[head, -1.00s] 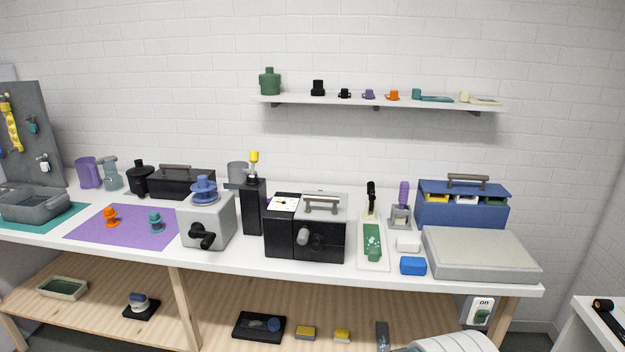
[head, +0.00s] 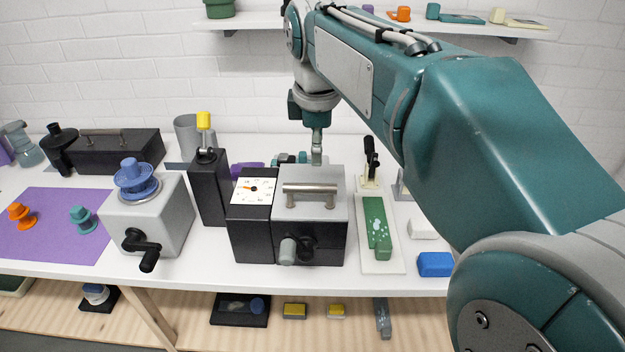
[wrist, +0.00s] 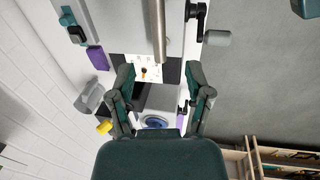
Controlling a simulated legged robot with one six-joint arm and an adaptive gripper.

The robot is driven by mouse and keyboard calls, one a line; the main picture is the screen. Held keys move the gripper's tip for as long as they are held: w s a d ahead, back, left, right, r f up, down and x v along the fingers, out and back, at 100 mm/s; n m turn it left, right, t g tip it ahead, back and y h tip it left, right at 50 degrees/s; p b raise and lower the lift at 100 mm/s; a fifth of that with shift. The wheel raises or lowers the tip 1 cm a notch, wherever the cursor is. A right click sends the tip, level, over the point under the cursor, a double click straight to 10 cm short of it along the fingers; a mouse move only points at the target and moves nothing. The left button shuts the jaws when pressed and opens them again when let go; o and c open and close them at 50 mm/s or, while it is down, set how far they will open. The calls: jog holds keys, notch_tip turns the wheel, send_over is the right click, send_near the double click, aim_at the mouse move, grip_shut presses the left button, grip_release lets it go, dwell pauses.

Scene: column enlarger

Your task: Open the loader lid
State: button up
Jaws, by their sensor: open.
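The loader is a black box (head: 318,245) with a grey lid (head: 333,211) and a metal bar handle (head: 309,187) on top. The lid lies flat and closed. In the wrist view the bar handle (wrist: 157,30) runs lengthwise above the grey lid (wrist: 128,25), with its lower end near the line between my fingers. My gripper (wrist: 160,76) is open and empty, its two fingers spread to either side of the handle's line. I see no contact with the handle. In the head view my arm reaches to just behind the lid, and the fingers are hard to make out.
A dial panel (head: 253,190) adjoins the lid's left side. A crank with a grey knob (head: 288,251) sticks out in front. A black post with a yellow top (head: 204,121) and a grey grinder (head: 151,215) stand left. A tray with a green block (head: 377,226) lies right.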

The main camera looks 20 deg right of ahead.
aim_at(314, 185)
jog(key=f, duration=0.3)
jog(key=w+f, duration=0.1)
jog(key=f, duration=0.2)
jog(key=w+f, duration=0.1)
jog(key=f, duration=0.2)
jog(key=shift+w+d+f, duration=0.15)
jog(key=shift+w+f, duration=0.1)
jog(key=shift+f, duration=0.5)
grip_shut()
